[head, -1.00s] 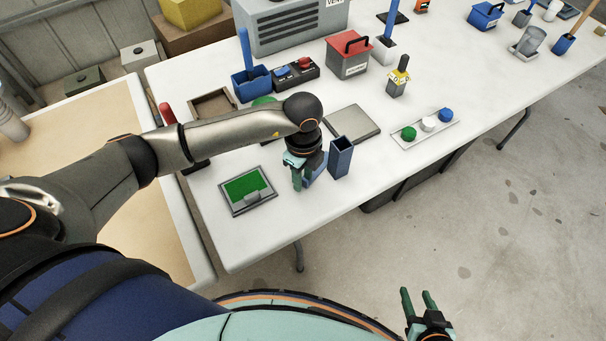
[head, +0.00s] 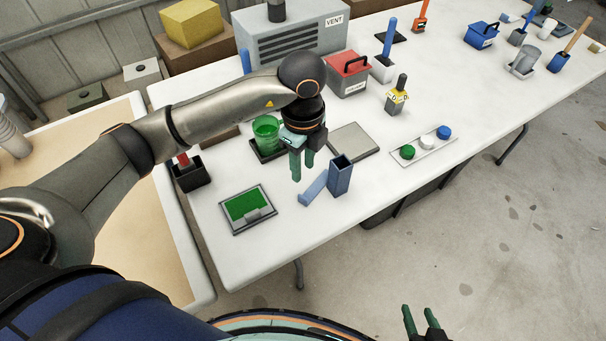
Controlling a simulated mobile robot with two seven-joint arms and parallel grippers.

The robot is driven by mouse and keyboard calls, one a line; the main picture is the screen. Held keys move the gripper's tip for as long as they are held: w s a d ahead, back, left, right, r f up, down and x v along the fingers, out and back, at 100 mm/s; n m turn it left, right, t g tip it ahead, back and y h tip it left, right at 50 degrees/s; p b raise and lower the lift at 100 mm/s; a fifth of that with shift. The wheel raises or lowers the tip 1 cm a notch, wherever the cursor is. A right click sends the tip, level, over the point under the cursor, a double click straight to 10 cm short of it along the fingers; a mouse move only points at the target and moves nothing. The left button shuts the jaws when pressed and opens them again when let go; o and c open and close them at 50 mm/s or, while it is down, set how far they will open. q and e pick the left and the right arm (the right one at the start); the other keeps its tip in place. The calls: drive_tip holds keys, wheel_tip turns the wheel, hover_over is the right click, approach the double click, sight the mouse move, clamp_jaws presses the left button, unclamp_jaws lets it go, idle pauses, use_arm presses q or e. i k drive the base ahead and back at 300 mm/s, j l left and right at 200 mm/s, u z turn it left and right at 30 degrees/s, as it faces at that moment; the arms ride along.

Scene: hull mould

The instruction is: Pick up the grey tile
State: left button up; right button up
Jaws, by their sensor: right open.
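A small grey piece (head: 261,213) lies at the front edge of the green face of a dark-framed tray (head: 231,225), on the left of the white table. A larger flat grey square plate (head: 356,140) lies behind the blue upright box. I cannot tell for certain which is the grey tile. My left gripper (head: 302,168) points down above the table, between the tray and the plate. Its fingers look slightly apart, with nothing seen between them. My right gripper (head: 420,318) is open and empty at the bottom edge, in front of the table.
A blue upright box (head: 340,176) and a blue angled piece (head: 314,187) stand just right of my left gripper. A green cup (head: 266,131) is behind it. A white strip with coloured caps (head: 425,145), a red-lidded box (head: 347,78) and a grey vent unit (head: 290,40) are farther off.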

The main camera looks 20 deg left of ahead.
sight(247, 207)
drive_tip(key=u, duration=1.2)
